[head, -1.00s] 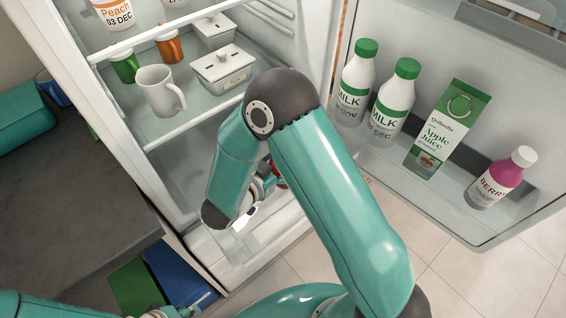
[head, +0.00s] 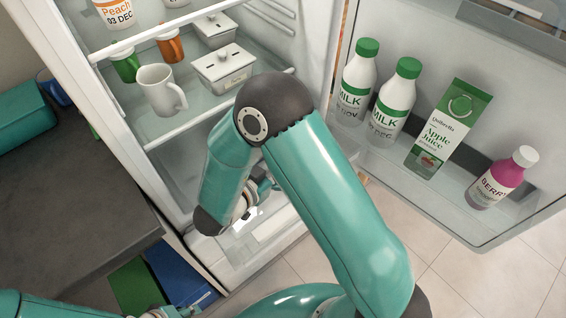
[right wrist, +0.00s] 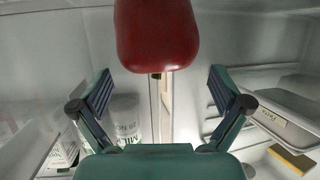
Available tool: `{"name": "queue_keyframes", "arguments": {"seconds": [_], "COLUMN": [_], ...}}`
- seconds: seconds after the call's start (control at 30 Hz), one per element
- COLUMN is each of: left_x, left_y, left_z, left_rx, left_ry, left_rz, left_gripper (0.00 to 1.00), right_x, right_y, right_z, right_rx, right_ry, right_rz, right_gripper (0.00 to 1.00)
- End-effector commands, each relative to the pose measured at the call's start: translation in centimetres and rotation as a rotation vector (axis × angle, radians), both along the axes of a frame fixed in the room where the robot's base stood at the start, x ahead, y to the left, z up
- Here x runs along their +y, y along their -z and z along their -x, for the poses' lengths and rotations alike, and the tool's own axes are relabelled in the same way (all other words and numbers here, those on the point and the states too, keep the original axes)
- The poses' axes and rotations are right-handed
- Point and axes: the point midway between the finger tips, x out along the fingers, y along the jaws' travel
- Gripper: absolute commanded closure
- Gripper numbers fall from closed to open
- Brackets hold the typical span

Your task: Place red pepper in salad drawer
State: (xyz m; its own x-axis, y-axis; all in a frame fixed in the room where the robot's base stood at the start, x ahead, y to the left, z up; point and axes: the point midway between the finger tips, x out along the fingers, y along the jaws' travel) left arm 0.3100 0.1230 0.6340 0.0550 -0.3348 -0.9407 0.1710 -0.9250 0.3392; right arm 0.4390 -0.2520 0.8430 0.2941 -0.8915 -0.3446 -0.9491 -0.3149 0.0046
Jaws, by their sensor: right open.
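The red pepper (right wrist: 157,32) shows in the right wrist view at the top centre, its stem end towards the fingers. It is hidden behind my right arm in the head view. My right gripper (right wrist: 160,78) is open, with a finger on either side below the pepper; I cannot tell whether they touch it. In the head view this gripper (head: 262,186) is mostly hidden by its arm, low inside the fridge. The pale salad drawer (head: 270,228) appears at the fridge bottom, partly covered by the arm. My left gripper (head: 182,311) is at the bottom edge; its jaws are unclear.
The open fridge door at right holds milk bottles (head: 392,103), an apple juice carton (head: 447,130) and a berry bottle (head: 502,178). Shelves hold a white mug (head: 157,91) and lidded containers (head: 222,68). A dark counter (head: 75,190) stands left of the fridge.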

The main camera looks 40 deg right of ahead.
Motion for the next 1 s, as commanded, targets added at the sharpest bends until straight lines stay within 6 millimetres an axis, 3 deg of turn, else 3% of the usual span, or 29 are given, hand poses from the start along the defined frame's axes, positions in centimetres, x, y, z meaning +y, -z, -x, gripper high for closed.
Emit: {"name": "queue_keyframes", "arguments": {"seconds": [0.2, 0.4, 1.0], "left_x": [0.0, 0.0, 0.0], "left_y": [0.3, 0.3, 0.4], "left_z": [0.0, 0.0, 0.0], "left_rx": [0.000, 0.000, 0.000], "left_ry": [0.000, 0.000, 0.000], "left_rz": [0.000, 0.000, 0.000], "left_gripper": [0.60, 0.60, 0.60], "right_x": [3.2, 4.6, 4.6], "right_y": [-1.2, -1.8, -2.0], "right_z": [1.0, 1.5, 1.3], "right_rx": [-0.002, -0.002, 0.003], "right_ry": [-0.005, -0.001, -0.018], "right_rz": [0.000, 0.001, 0.009], "right_gripper": [0.00, 0.00, 0.00]}}
